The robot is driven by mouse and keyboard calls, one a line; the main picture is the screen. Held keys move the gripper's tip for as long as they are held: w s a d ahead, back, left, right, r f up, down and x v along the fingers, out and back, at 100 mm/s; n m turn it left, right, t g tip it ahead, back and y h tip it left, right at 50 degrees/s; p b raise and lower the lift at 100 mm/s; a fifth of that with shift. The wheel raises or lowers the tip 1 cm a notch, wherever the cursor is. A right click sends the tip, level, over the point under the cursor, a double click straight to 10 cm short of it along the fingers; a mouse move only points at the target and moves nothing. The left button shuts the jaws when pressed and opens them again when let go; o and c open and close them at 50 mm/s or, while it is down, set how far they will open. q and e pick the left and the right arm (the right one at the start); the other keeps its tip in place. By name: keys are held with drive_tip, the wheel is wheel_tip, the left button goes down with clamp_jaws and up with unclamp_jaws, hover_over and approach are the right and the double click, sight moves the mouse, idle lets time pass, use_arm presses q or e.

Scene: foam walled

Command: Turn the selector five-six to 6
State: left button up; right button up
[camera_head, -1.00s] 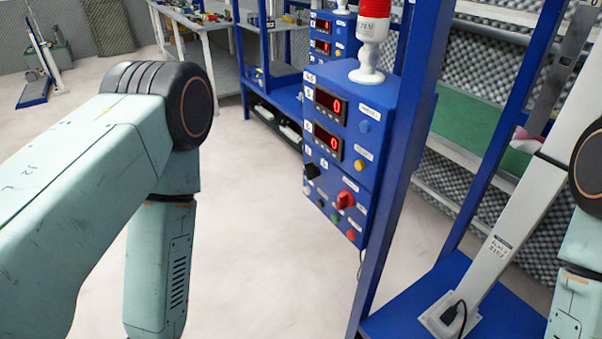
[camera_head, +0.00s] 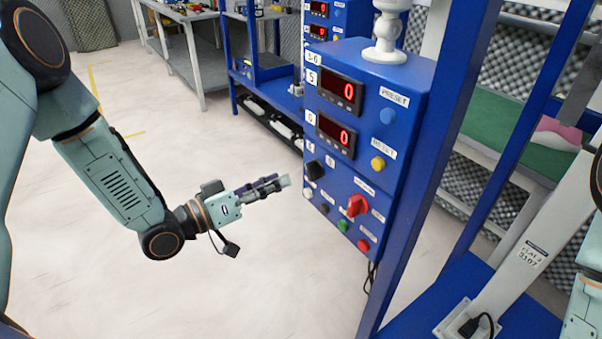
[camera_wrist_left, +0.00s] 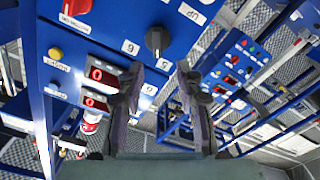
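The blue control box (camera_head: 376,185) hangs on a blue post in the head view. The selector five-six is a black knob (camera_head: 314,170) low on its left side, with small labels near it. In the left wrist view the knob (camera_wrist_left: 157,40) shows beyond the fingers, between white number labels; I cannot tell for sure which number it points to. My left gripper (camera_head: 284,182) is just left of the knob, apart from it. In the left wrist view its fingers (camera_wrist_left: 160,82) are spread and empty. My right gripper is out of view.
The box also carries two red displays (camera_head: 341,91) reading 0, a red rotary knob (camera_head: 357,205), a yellow button (camera_head: 378,163), and green (camera_head: 343,226) and red (camera_head: 364,245) buttons. A blue post (camera_head: 425,180) stands right of the box. Floor left of it is clear.

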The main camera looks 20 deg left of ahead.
sight(307, 171)
use_arm(q)
drive_tip(key=x, duration=0.3)
drive_tip(key=b+x, duration=0.1)
drive_tip(key=x, duration=0.1)
drive_tip(key=shift+s+d+f, duration=0.1)
drive_tip(key=shift+d+f, duration=0.15)
drive_tip(key=shift+d, duration=0.1)
drive_tip(key=shift+w+d+r, duration=0.1)
drive_tip(key=shift+w+d, duration=0.1)
drive_tip(key=shift+w, duration=0.25)
drive_tip(key=shift+w+d+b, duration=0.3)
drive_tip(key=shift+w+d, duration=0.15)
drive_tip(key=shift+d, duration=0.1)
drive_tip(key=shift+a, duration=0.2)
drive_tip(key=shift+c, duration=0.5)
drive_tip(key=shift+d, duration=0.1)
drive_tip(key=c, duration=0.4)
clamp_jaws()
